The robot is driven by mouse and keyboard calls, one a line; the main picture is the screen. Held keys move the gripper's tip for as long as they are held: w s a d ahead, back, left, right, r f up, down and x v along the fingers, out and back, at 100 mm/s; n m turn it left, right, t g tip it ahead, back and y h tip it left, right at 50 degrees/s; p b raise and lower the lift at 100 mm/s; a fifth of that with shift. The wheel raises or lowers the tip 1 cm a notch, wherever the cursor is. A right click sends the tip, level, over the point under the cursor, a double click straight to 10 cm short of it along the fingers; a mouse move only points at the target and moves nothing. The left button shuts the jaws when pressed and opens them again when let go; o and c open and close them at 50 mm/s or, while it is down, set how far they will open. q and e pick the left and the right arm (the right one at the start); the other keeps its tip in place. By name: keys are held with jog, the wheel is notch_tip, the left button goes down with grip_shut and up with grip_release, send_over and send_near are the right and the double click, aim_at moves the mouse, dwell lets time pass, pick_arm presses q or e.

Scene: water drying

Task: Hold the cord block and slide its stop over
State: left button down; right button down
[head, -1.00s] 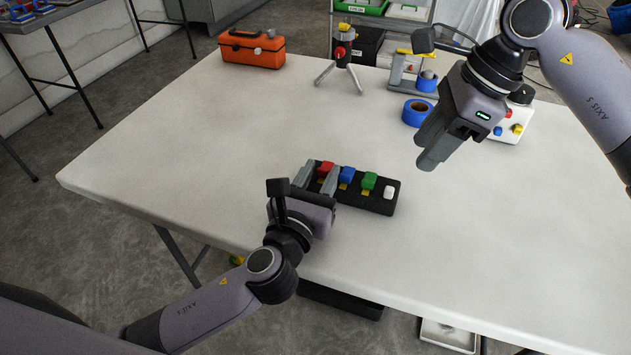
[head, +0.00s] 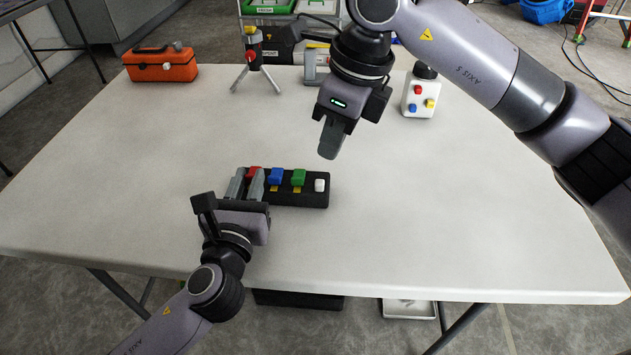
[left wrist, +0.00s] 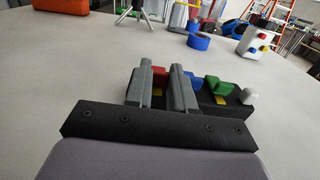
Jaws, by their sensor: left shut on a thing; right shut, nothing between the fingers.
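The black cord block (head: 300,201) lies on the white table with red (head: 253,172), blue (head: 276,176) and green (head: 299,177) pieces on top. A white piece (head: 319,185) sits at its right end. Yellow patches show below the blue and green pieces. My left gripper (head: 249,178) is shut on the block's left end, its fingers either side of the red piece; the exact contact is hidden. It also shows in the left wrist view (left wrist: 162,75). My right gripper (head: 328,152) is shut and empty, above the table behind the block's right end.
An orange toolbox (head: 160,65) and a small tripod (head: 254,65) stand at the back left. A white box with coloured knobs (head: 421,95) stands at the back right. The table around the block is clear.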

aim_at(320, 185)
jog(key=s+a+m+t+h, duration=0.3)
jog(key=s+m, duration=0.4)
jog(key=m, duration=0.7)
jog(key=shift+s+r+m+t, duration=0.2)
jog(key=shift+s+m+t, duration=0.1)
jog(key=shift+s, duration=0.05)
jog(key=x, duration=0.9)
jog(key=shift+f, duration=0.2)
jog(key=w, duration=0.3)
jog(key=shift+w+d+f, duration=0.1)
jog(key=shift+d+f, duration=0.15)
jog(key=shift+f, duration=0.1)
jog(key=shift+w, duration=0.55)
jog(key=shift+w, duration=0.1)
